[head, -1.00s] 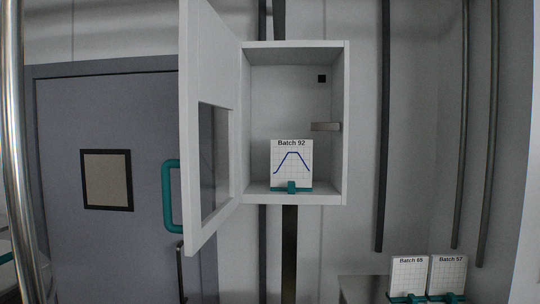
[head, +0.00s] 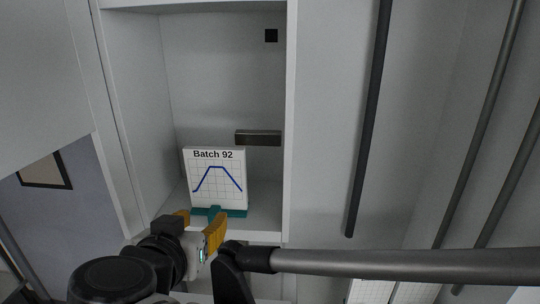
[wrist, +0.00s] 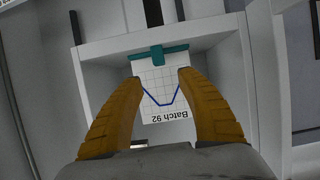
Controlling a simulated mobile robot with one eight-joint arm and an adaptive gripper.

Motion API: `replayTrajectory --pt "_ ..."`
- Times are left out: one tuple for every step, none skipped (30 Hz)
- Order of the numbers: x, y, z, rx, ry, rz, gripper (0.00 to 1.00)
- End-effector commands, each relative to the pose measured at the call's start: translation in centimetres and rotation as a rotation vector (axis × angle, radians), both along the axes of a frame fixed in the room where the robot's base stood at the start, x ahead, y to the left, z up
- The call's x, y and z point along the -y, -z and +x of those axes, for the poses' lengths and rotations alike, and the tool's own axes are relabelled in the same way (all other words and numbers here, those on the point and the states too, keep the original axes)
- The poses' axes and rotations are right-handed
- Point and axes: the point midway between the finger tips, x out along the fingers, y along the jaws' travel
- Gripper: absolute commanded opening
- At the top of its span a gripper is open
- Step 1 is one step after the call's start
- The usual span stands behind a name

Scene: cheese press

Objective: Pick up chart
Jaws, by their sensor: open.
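The chart (head: 217,175), a white card marked "Batch 92" with a blue line on a grid, stands upright in a teal holder (head: 234,213) on the floor of the open white cabinet (head: 220,70). My gripper (head: 200,228) is at the front edge of the cabinet, low in front of the chart. In the wrist view the chart (wrist: 157,88) appears upside down between the two orange fingers, which are open. The teal holder (wrist: 158,55) shows beyond the fingertips. I cannot tell whether the fingers touch the card.
The cabinet's door (head: 45,75) stands open at the left. A metal latch bar (head: 258,138) is on the right inside the cabinet, above the chart. Dark vertical pipes (head: 370,120) run down the wall at the right.

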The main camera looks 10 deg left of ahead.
Motion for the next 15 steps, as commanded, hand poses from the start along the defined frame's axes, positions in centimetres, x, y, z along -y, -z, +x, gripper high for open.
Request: replayTrajectory --pt "0.0 0.3 1.0 0.000 0.004 0.000 0.45" --pt "0.0 0.5 1.5 0.000 0.005 0.000 0.45" --pt "-0.1 0.8 2.1 0.000 0.004 0.000 0.45" --pt "-0.2 1.0 2.6 -0.001 0.004 0.000 0.45" --pt "-0.2 1.1 2.9 -0.001 0.004 -0.001 0.45" --pt "-0.2 1.3 3.3 -0.001 0.003 0.000 0.45" --pt "-0.3 1.4 3.5 -0.001 0.003 -0.001 0.45" --pt "-0.3 1.5 3.7 -0.001 0.002 -0.001 0.45" --pt "-0.3 1.6 3.9 -0.002 0.002 -0.001 0.45" --pt "-0.3 1.7 4.1 -0.002 0.002 0.000 0.45" --pt "-0.3 1.8 4.4 -0.002 0.003 0.000 0.45" --pt "-0.4 1.9 4.9 -0.002 0.004 -0.001 0.45" --pt "-0.5 2.0 5.4 -0.002 0.004 0.000 0.45" --pt "-0.5 2.1 5.9 -0.002 0.004 -0.001 0.45" --pt "-0.6 2.4 6.5 -0.001 0.005 -0.002 0.45"
